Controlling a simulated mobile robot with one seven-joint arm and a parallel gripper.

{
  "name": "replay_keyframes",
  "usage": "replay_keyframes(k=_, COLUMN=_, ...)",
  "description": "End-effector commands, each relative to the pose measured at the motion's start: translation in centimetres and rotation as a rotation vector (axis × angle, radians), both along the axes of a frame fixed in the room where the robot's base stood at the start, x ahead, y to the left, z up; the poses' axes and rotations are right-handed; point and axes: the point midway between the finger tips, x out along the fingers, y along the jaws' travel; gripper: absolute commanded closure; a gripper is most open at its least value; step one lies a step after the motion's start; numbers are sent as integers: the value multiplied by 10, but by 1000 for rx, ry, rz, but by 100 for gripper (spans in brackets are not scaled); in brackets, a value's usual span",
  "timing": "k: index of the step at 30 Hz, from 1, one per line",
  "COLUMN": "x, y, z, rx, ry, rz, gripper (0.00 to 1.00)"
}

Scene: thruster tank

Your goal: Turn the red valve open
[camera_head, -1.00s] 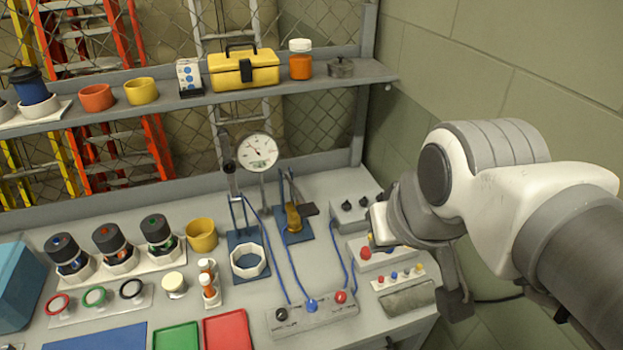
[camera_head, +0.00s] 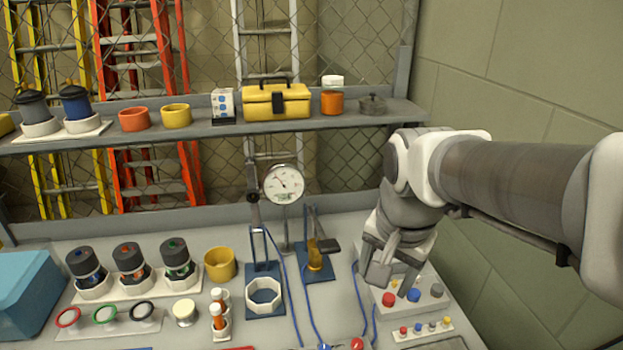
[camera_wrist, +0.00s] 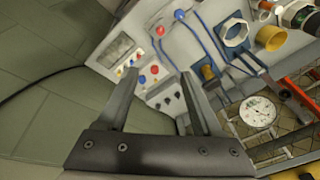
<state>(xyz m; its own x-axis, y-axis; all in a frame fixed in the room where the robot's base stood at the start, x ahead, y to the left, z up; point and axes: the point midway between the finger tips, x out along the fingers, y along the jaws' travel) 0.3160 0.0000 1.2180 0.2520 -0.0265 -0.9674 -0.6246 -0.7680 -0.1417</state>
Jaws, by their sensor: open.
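Two red knobs show, and I cannot tell which is the red valve. One red knob (camera_head: 357,344) sits on the hose-fed panel at the bottom edge of the head view, partly cut off; it also shows in the wrist view (camera_wrist: 160,31) beside a blue knob (camera_wrist: 180,15). Another red knob (camera_head: 389,299) is on a grey box (camera_head: 425,283) at the right of the bench, and shows in the wrist view (camera_wrist: 142,79). My gripper (camera_head: 377,275) is open and empty, above the bench near this box. In the wrist view its fingers (camera_wrist: 158,74) stand apart, with the box beyond them.
A dial gauge (camera_head: 283,184), a yellow cup (camera_head: 220,264) and a white octagonal ring (camera_head: 265,291) stand left of my gripper. Blue hoses run across the bench. A shelf (camera_head: 225,133) with a yellow toolbox (camera_head: 277,101) is behind; a block wall (camera_head: 510,120) is at the right.

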Motion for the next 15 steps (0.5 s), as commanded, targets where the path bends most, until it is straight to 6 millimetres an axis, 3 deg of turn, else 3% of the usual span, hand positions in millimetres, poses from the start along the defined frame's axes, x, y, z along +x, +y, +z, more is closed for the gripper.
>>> replay_keyframes(k=1, x=9, y=-1, z=-18, rx=18, ry=32, rz=-75, gripper=33)
replay_keyframes(k=9, x=51, y=0, z=-83, rx=97, ry=164, rz=-502, gripper=33)
replay_keyframes(k=15, x=68, y=1, z=-114, rx=119, ry=220, rz=-708, gripper=33)
